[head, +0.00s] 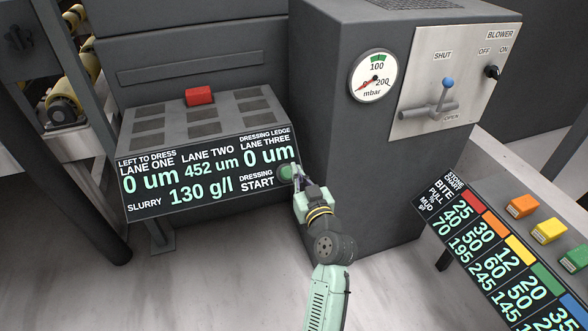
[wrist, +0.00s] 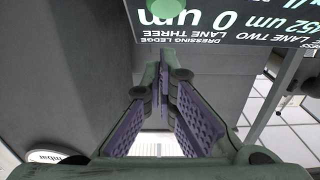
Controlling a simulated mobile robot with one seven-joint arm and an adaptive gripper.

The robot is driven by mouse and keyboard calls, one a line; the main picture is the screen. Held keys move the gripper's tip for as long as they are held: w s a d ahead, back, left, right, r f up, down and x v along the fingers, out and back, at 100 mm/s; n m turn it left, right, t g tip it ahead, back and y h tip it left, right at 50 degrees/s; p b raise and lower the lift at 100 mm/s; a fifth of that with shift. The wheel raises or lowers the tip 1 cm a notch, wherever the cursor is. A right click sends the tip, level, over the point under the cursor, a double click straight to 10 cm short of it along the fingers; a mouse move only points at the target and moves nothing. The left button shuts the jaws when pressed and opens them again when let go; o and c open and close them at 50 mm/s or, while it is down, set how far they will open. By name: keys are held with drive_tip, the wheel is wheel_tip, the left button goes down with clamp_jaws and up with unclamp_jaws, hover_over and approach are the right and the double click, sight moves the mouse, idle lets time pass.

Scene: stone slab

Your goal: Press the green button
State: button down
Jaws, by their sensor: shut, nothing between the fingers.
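The green button (head: 286,172) is a round knob at the right end of the black display panel (head: 215,208), beside the words DRESSING START. My gripper (head: 297,174) is just right of the button, its fingertips at or very near the button's right edge in the head view. In the wrist view the button (wrist: 166,6) shows at the top edge, partly cut off. My fingertips (wrist: 167,58) are closed together below it in that picture, with nothing between them. I cannot tell for certain whether they touch the button.
A red block (head: 200,96) sits on the ledge above the panel. A grey cabinet (head: 340,130) at the right carries a pressure gauge (head: 375,76) and a blower plate with a blue-knobbed lever (head: 447,84). A stone chart (head: 436,198) with coloured blocks stands at the lower right.

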sight(287, 173)
drive_tip(key=shift+w+a+f+b, duration=0.25)
drive_tip(key=shift+w+f+b, duration=0.2)
drive_tip(key=shift+w+f, duration=0.35)
drive_tip(key=shift+w+a+f+b, duration=0.2)
drive_tip(key=shift+w+f+b, duration=0.25)
drive_tip(key=shift+w+f, duration=0.25)
